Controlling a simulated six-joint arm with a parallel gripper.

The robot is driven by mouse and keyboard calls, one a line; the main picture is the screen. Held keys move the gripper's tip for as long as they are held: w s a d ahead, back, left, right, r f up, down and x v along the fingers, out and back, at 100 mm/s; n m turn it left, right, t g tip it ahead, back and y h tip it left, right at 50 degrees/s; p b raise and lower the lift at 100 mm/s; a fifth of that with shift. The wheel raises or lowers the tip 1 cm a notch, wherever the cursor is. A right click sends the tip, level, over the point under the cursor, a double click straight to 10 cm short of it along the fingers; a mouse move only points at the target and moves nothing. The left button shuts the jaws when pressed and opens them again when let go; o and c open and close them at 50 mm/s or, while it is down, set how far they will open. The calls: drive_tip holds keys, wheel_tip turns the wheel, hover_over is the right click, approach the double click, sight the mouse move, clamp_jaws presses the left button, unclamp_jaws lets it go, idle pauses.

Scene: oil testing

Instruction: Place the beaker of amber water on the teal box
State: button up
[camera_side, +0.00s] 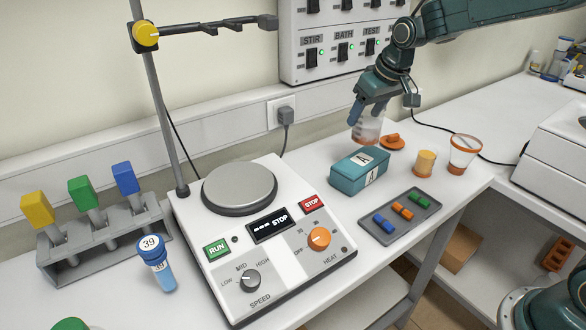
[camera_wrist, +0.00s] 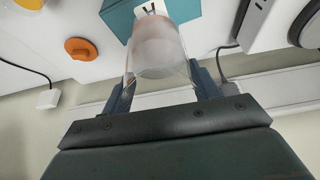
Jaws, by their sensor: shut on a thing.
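The teal box (camera_side: 347,179) lies on the bench with a white label marked A. My gripper (camera_side: 367,112) is shut on a clear beaker (camera_side: 367,130) with pale pinkish-brown contents, its fingers on either side. In the side view the held beaker appears upright just above and behind the teal box's top; whether it touches is unclear. In the wrist view the beaker (camera_wrist: 158,48) is between the fingers and overlaps the teal box (camera_wrist: 118,18). A small amber-yellow container (camera_side: 425,163) and another clear beaker with an orange-brown rim (camera_side: 464,155) stand to the right.
An orange knobbed lid (camera_side: 392,142) lies just behind the box. A grey tray with coloured pieces (camera_side: 381,232) is in front. The hotplate (camera_side: 262,235) stands to the left. A white machine (camera_side: 548,150) is at the far right. A cable runs along the wall.

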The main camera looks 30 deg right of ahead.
sight(365, 128)
drive_tip(key=shift+f, duration=2.45)
drive_tip(key=shift+f, duration=0.1)
drive_tip(key=o, duration=1.1)
drive_tip(key=shift+o, duration=0.2)
drive_tip(key=shift+r, duration=0.35)
drive_tip(key=v, duration=1.1)
drive_tip(key=shift+s+r, duration=0.2)
